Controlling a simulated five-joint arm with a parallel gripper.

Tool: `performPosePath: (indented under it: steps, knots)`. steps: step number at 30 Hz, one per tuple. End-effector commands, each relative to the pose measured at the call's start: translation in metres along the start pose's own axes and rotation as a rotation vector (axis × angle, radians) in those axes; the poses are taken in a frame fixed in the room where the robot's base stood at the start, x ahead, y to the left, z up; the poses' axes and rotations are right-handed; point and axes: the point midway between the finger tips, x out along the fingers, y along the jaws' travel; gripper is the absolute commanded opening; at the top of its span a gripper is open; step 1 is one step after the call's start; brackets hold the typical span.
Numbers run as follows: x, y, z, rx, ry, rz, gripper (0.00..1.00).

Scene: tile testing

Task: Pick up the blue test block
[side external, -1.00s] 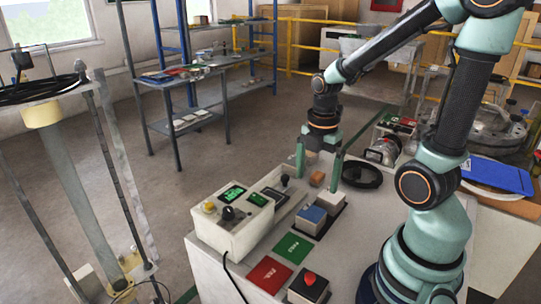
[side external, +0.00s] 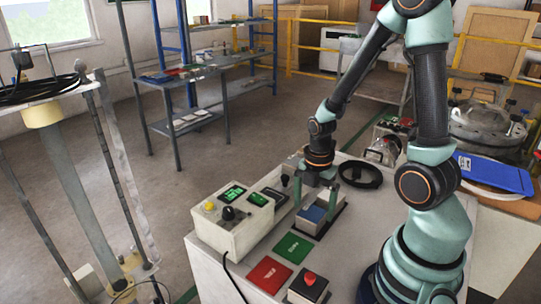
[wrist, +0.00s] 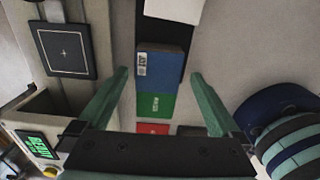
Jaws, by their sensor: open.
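The blue test block (side external: 313,215) sits in a dark holder on the white table, between the control box and my arm. In the wrist view the blue block (wrist: 158,72) shows its blue face with a small white label at its left. My gripper (side external: 316,203) is just above the block, fingers open and pointing down, one at each side of it. In the wrist view the open fingers of my gripper (wrist: 158,74) stand left and right of the block, with visible gaps. I cannot tell the exact height left between fingertips and block.
A control box (side external: 240,218) with green displays stands left of the block. A green card (side external: 293,248), a red card (side external: 269,275) and a red-button box (side external: 308,287) lie nearer the camera. A black ring (side external: 360,174) lies behind on the right.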

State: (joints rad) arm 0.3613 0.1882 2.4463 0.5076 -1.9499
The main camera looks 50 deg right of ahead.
Motion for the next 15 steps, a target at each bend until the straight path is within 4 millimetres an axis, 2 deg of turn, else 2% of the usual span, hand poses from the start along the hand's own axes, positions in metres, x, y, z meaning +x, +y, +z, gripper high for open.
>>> performPosePath:
  steps: [6,15]
  knots:
    - [0.025,0.002,-0.001,0.001,0.002,-0.004,1.00]
    - [0.035,0.003,-0.001,0.000,0.000,0.001,1.00]
